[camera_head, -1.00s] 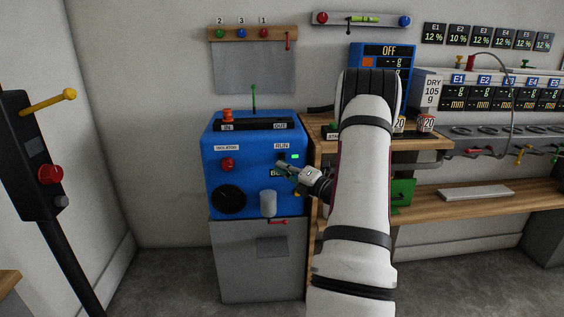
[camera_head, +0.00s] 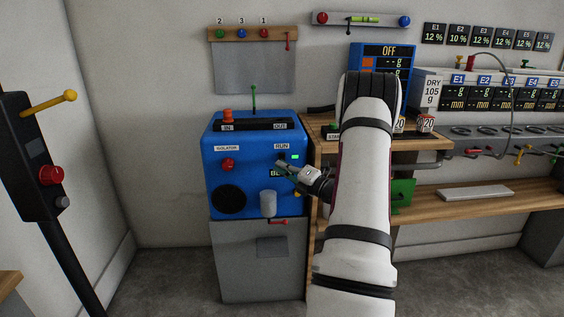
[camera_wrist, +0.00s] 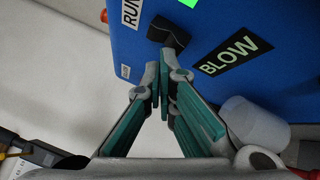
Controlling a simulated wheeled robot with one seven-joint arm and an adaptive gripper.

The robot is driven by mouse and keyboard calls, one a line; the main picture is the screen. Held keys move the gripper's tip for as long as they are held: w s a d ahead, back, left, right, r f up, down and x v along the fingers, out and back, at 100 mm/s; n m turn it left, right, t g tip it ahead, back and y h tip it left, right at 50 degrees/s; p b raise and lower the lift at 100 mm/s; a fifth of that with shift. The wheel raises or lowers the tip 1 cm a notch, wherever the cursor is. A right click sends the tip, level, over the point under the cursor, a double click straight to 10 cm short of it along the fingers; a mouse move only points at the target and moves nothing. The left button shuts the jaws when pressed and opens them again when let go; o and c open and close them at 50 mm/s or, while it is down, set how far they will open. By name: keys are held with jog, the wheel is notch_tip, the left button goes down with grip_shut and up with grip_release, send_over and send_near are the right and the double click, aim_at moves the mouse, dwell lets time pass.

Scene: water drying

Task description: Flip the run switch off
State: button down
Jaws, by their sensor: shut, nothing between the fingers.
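The blue machine (camera_head: 250,165) stands left of my arm, with a RUN label (camera_head: 282,146) and a lit green lamp (camera_head: 295,157) on its front. The black run switch (camera_wrist: 168,35) shows in the wrist view between the RUN label and the BLOW label (camera_wrist: 232,54). My gripper (camera_head: 279,164) is at the machine's front just below the RUN label. In the wrist view its fingertips (camera_wrist: 160,82) are together and empty, just below the switch. I cannot tell whether they touch it. In the head view the switch is small and partly hidden by the gripper.
A red isolator knob (camera_head: 227,165), a black dial (camera_head: 229,199) and a grey cylinder (camera_head: 268,204) are also on the machine's front. A wooden bench (camera_head: 425,143) with instruments stands to the right. A black post with a red button (camera_head: 50,174) stands at the left.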

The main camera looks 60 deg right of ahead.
jog(key=shift+w+d, duration=0.15)
dwell(0.3)
dwell(0.4)
jog(key=shift+s+a+p, duration=0.4)
jog(key=shift+a+p, duration=0.1)
jog(key=s+a+p, duration=0.1)
jog(key=a, duration=0.1)
jog(key=s+a+r+p, duration=0.1)
jog(key=s, duration=0.1)
jog(key=shift+s+a, duration=0.1)
jog(key=shift+a, duration=0.3)
dwell(0.4)
